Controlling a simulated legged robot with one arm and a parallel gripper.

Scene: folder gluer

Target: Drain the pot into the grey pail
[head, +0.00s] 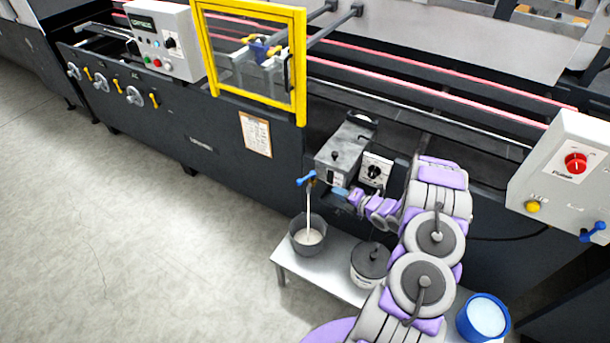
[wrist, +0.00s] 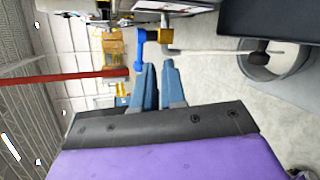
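The grey glue pot (head: 343,160) is mounted on the machine's front, with a dial box beside it. Its drain valve has a blue handle (head: 306,179), also visible in the wrist view (wrist: 142,48) beside the brass valve body (wrist: 161,38). A thin white stream (head: 308,208) runs from the valve into the grey pail (head: 308,251). White liquid shows inside the pail. My gripper (head: 353,195) is just right of the valve. In the wrist view its blue fingers (wrist: 159,72) are slightly apart, with nothing seen between them, close to the handle.
The grey pail stands on the left end of a low pale bench (head: 342,275). A lidded pot (head: 370,266) stands right of it, partly behind my arm. A blue pail (head: 484,323) with white contents is at lower right. The floor left of the bench is clear.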

